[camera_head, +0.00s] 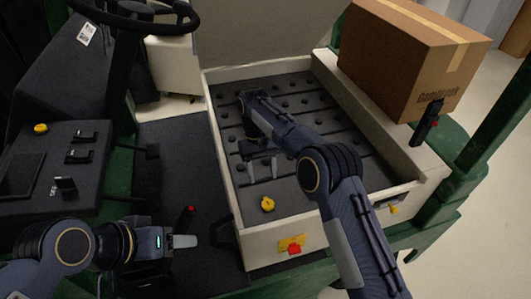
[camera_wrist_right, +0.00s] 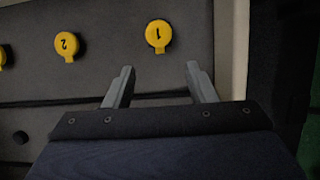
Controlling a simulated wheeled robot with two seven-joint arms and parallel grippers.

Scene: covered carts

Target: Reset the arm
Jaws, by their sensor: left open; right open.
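My right arm reaches over the cream-walled bay with a dark studded floor. Its gripper (camera_head: 262,168) points down inside the bay, and its fingers are apart with nothing between them. In the right wrist view the gripper (camera_wrist_right: 160,68) is also open and empty. A yellow cap marked 1 (camera_wrist_right: 158,34) lies just beyond the fingertips, and a yellow cap marked 2 (camera_wrist_right: 67,45) is to its left. My left gripper (camera_head: 188,241) is low at the left, open, near the dark floor beside the bay; no held thing shows.
A yellow knob (camera_head: 267,204) sits at the bay's near end. A red button (camera_head: 294,248) is on the front wall (camera_head: 255,246). A cardboard box (camera_head: 400,60) and a black handheld device (camera_head: 427,122) are on the right. A steering wheel (camera_head: 135,18) and control console (camera_head: 50,165) stand left.

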